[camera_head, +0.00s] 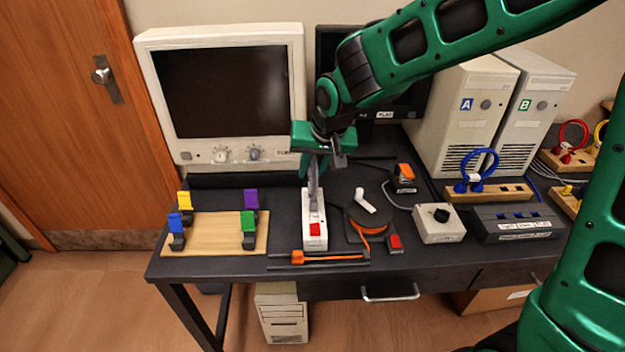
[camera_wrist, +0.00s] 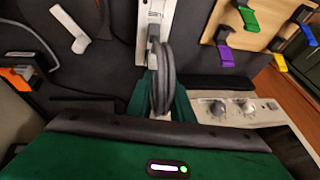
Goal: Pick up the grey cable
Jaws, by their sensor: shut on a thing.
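The grey cable (camera_wrist: 163,82) is a dark grey loop that stands between my gripper's green fingers in the wrist view. In the head view the cable (camera_head: 314,188) shows as a narrow upright piece below the jaws. My gripper (camera_head: 320,152) points down and is shut on the cable; the wrist view also shows the gripper (camera_wrist: 161,106) close up. The cable's lower end is at a white power strip (camera_head: 314,232) with a red switch. I cannot tell whether it is plugged in or only above the strip.
A wooden board (camera_head: 215,236) with coloured clips lies to the left. A CRT monitor (camera_head: 220,85) stands behind. An orange reel (camera_head: 368,225), a grey box with a black knob (camera_head: 439,224) and two computer towers (camera_head: 465,110) are to the right. An orange-handled tool (camera_head: 320,258) lies at the front edge.

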